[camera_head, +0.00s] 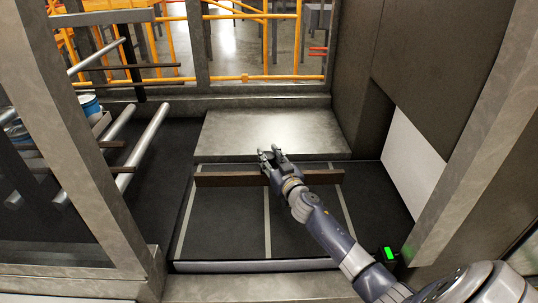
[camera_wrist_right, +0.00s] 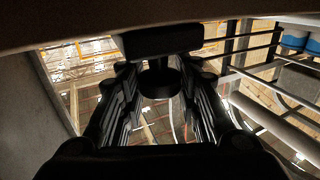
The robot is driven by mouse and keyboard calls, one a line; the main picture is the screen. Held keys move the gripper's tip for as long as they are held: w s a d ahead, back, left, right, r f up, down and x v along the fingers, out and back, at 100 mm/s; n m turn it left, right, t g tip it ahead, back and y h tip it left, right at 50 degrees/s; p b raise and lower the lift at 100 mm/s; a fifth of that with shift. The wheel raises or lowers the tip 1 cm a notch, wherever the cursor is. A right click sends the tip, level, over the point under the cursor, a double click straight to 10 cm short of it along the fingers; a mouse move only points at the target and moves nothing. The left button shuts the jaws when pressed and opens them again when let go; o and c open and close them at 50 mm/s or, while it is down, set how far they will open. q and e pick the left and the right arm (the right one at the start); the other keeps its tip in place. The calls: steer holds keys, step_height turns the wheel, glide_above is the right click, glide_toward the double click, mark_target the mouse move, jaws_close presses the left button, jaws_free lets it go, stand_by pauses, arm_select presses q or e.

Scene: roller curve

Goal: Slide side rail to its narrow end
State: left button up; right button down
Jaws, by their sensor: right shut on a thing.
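The side rail (camera_head: 225,179) is a long, dark brown bar lying crosswise over the dark bed (camera_head: 235,225) with its pale lines. It sits near the bed's far end, close to a raised metal plate (camera_head: 270,132). My right gripper (camera_head: 271,158) is at the middle of the rail and shut on it; the hand hides that part of the rail. In the right wrist view, the dark fingers (camera_wrist_right: 160,100) of the gripper show, but I cannot clearly make out the rail there. My left gripper is not in view.
Metal frame posts (camera_head: 75,130) stand at left and right. Metal rollers (camera_head: 145,140) and blue-topped cans (camera_head: 90,106) are at the left. An orange railing (camera_head: 235,77) runs behind. A small green light (camera_head: 389,253) is at the lower right.

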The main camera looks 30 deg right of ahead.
steer(key=c, duration=1.2)
jaws_free()
steer(key=shift+s+a+f, duration=0.15)
steer(key=shift+s+f, duration=0.05)
steer(key=shift+s+r, duration=0.15)
steer(key=shift+r, duration=0.05)
steer(key=shift+s+f, duration=0.15)
steer(key=shift+s, duration=0.25)
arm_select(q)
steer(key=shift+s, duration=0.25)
arm_select(e)
steer(key=s, duration=0.3)
steer(key=s+a, duration=0.1)
steer(key=s, duration=0.3)
steer(key=s+a, duration=0.1)
steer(key=s, duration=0.3)
